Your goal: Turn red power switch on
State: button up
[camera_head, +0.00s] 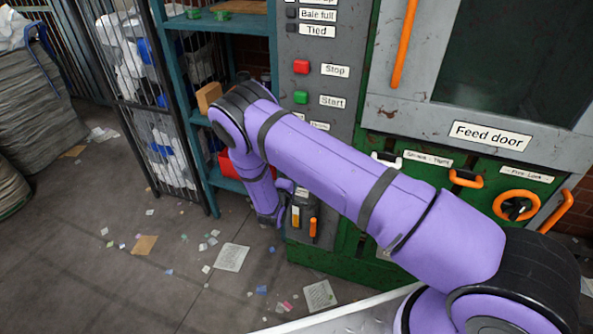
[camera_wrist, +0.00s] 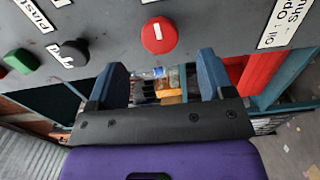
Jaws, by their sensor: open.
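A round red switch (camera_wrist: 158,35) with a short white line on its face sits on the grey panel (camera_wrist: 215,25) at the top middle of the wrist view. The white line points roughly up and down in that picture. My gripper (camera_wrist: 162,60) is open, its two dark blue fingers apart, one to each side below the red switch. Nothing is held between them, and I cannot tell whether either finger touches the panel.
A black knob (camera_wrist: 75,53) and a green knob (camera_wrist: 20,61) sit left of the red switch. The panel also has a red Stop button (camera_head: 301,67) and a green Start button (camera_head: 300,97). A blue shelf (camera_head: 232,25) stands close left of the panel.

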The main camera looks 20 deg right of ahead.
jog(key=shift+v, duration=2.4)
jog(key=s+d+r+m+g, duration=0.3)
jog(key=d+r+g, duration=0.15)
jog(key=r, duration=0.65)
jog(key=s+d+r+m+g+h, duration=0.1)
jog(key=s+d+r+m+g, duration=0.3)
jog(key=r, duration=0.8)
jog(key=s+d+r+m+g, duration=0.25)
jog(key=d+r+g, duration=0.3)
jog(key=r, duration=0.55)
jog(key=s+d+r+m+y, duration=0.25)
jog(key=s+r+y, duration=0.35)
jog(key=s+r, duration=0.7)
jog(key=s+a+r+t+y, duration=0.1)
jog(key=s+r+t+y, duration=0.1)
jog(key=s, duration=0.6)
jog(key=s+a+r+n+t+y, duration=0.1)
jog(key=s+a+r+t+y, duration=0.1)
jog(key=s, duration=0.6)
jog(key=shift+r+t+y, duration=0.3)
jog(key=shift+r+y, duration=0.05)
jog(key=shift+y, duration=0.45)
